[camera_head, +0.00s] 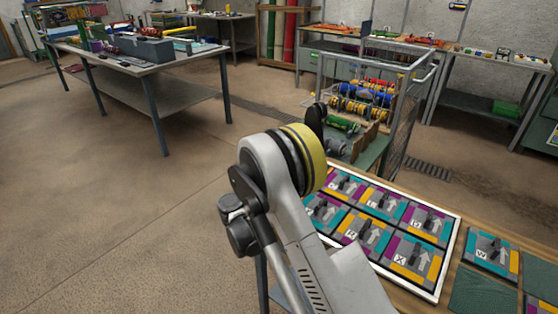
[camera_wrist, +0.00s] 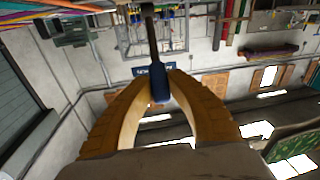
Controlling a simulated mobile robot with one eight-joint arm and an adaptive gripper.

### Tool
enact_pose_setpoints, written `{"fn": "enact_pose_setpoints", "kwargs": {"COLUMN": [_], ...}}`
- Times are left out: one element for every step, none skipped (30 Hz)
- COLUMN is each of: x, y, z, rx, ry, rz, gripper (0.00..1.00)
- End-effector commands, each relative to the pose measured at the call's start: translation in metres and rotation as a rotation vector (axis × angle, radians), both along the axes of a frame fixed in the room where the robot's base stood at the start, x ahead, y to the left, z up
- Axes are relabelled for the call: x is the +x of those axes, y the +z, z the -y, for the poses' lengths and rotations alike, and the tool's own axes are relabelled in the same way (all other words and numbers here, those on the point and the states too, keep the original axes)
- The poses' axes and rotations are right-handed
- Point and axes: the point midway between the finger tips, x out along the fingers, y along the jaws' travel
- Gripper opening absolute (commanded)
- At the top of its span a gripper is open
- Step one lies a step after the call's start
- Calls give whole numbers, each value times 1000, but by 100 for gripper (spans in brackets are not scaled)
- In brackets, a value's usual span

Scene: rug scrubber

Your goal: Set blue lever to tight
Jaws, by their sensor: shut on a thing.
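In the wrist view my gripper (camera_wrist: 160,88) has its two brown, curved fingers closed at the tips around a dark blue handle (camera_wrist: 159,88). A thin dark shaft (camera_wrist: 151,35) runs from this handle toward the top of the picture. It may be the blue lever, but what its far end joins is not clear. No mark for tight can be read in either view. In the head view my arm stands in the middle and hides my gripper and whatever it holds.
A white-framed board (camera_head: 447,262) with lettered, coloured tiles lies on the bench at the lower right. A wire-sided cart (camera_head: 401,125) with colourful spools stands behind it. A cluttered table (camera_head: 150,66) is at the back left. The floor (camera_head: 110,215) at left is clear.

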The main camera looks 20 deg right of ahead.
Motion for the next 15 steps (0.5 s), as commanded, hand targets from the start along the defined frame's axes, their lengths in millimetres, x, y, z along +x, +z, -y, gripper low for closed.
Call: {"fn": "enact_pose_setpoints", "kwargs": {"x": [0, 0, 0, 0, 0, 0, 0, 0, 0, 0, 0, 0, 0, 0, 0], "y": [0, 0, 0, 0, 0, 0, 0, 0, 0, 0, 0, 0, 0, 0, 0], "z": [0, 0, 0, 0, 0, 0, 0, 0, 0, 0, 0, 0, 0, 0, 0], "rx": [0, 0, 0, 0, 0, 1, 1, 1, 1, 1, 1, 1, 1, 1, 1], "ry": [0, 0, 0, 0, 0, 0, 0, 0, 0, 0, 0, 0, 0, 0, 0], "rz": [0, 0, 0, 0, 0, -1, -1, -1, -1, -1, -1, -1, -1, -1, -1], "gripper": [0, 0, 0, 0, 0, 22, 31, 40, 43, 43, 43, 43, 43, 43, 43]}}
